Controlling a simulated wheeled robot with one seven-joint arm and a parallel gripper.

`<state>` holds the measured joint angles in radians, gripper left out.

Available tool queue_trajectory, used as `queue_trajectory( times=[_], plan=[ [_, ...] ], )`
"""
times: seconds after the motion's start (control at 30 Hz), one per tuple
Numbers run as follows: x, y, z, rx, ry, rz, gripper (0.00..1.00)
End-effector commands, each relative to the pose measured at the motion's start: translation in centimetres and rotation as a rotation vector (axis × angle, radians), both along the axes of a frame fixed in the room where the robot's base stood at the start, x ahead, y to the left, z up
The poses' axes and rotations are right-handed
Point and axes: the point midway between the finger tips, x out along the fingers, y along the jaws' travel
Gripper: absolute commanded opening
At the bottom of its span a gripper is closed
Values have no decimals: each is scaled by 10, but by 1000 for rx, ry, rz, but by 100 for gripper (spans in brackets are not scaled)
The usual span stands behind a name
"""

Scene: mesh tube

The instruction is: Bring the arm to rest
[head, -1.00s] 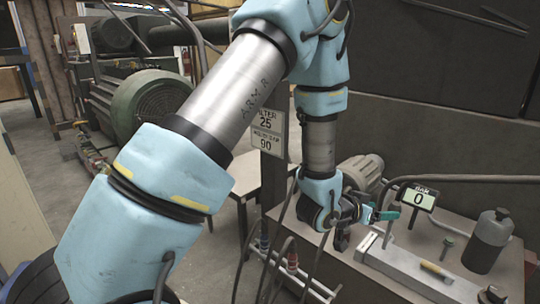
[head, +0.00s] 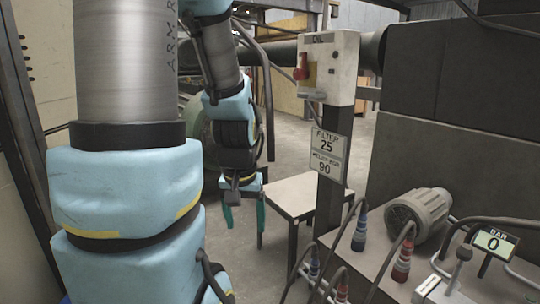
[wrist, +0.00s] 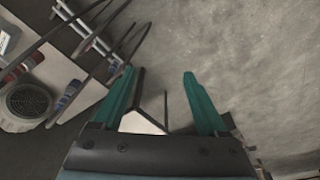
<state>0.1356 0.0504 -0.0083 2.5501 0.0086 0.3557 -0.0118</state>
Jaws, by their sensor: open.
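My gripper (head: 244,215) hangs at the end of my arm in the head view, pointing down, left of the small white-topped table. Its two teal fingers are apart with nothing between them. In the wrist view my gripper (wrist: 158,85) shows both teal fingers spread wide over grey floor. My arm's blue-padded links and metal tube fill the left of the head view.
A small table (head: 290,195) stands close to the right of my gripper. Right of it are a post with a filter sign (head: 328,155), a control box (head: 328,68), a grey motor (head: 418,213), a gauge display (head: 494,242) and several hoses.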

Motion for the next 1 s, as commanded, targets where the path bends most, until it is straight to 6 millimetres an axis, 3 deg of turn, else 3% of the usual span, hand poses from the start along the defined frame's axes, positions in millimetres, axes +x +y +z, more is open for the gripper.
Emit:
queue_trajectory(
  times=[0.07, 0.37, 0.8, 1.0],
  plan=[
    [-19, 16, 12, -1, 53, 57, 76],
    [-16, 12, 77, 0, 47, 42, 76],
    [-15, 12, 208, 0, 47, 40, 76],
    [-15, 12, 246, 0, 47, 40, 76]
  ],
)
